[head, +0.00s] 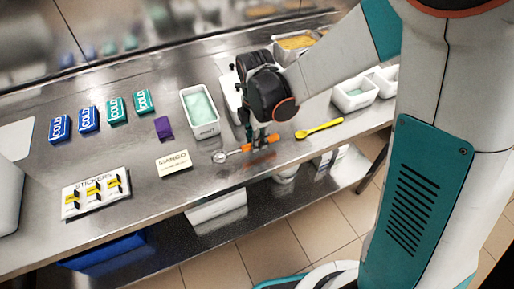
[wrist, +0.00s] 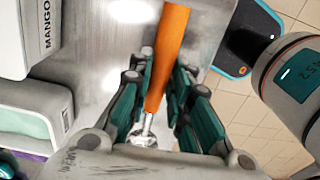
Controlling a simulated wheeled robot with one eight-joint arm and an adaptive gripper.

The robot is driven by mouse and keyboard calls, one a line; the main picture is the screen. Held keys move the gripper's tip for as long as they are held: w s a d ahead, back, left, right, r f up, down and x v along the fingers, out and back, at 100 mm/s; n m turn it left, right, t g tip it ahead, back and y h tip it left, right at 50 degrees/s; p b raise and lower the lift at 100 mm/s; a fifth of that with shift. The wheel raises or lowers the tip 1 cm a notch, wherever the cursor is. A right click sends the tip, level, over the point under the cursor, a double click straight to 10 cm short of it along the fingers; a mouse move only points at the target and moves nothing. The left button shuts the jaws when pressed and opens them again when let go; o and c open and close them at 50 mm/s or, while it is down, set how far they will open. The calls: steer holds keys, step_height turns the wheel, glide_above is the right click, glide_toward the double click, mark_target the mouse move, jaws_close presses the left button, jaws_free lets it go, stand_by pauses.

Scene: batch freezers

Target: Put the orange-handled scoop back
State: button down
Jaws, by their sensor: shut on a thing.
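The orange-handled scoop (head: 246,148) is at the front part of the steel counter, its metal bowl to the left and its orange handle to the right. My gripper (head: 258,142) points down over it, with its fingers around the scoop. In the wrist view the orange handle (wrist: 170,45) runs between the dark and teal fingers of my gripper (wrist: 156,100), and the metal part shows near the palm. The gripper is shut on the scoop. I cannot tell whether the scoop touches the counter.
A yellow spoon (head: 320,129) lies to the right. A mango card (head: 174,164) lies to the left. A white tub of mint contents (head: 200,130) stands behind. White tubs (head: 355,101) stand at the right, and a sticker sheet (head: 96,194) lies at the front left.

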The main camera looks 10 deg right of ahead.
steer(key=shift+f+b, duration=0.8)
steer(key=shift+f, duration=0.75)
steer(key=shift+f, duration=0.15)
steer(key=c, duration=1.5)
jaws_free()
step_height(320, 180, up, 12)
steer(key=p, duration=0.4)
steer(key=shift+w+a+r, duration=0.1)
steer(key=shift+r, duration=0.1)
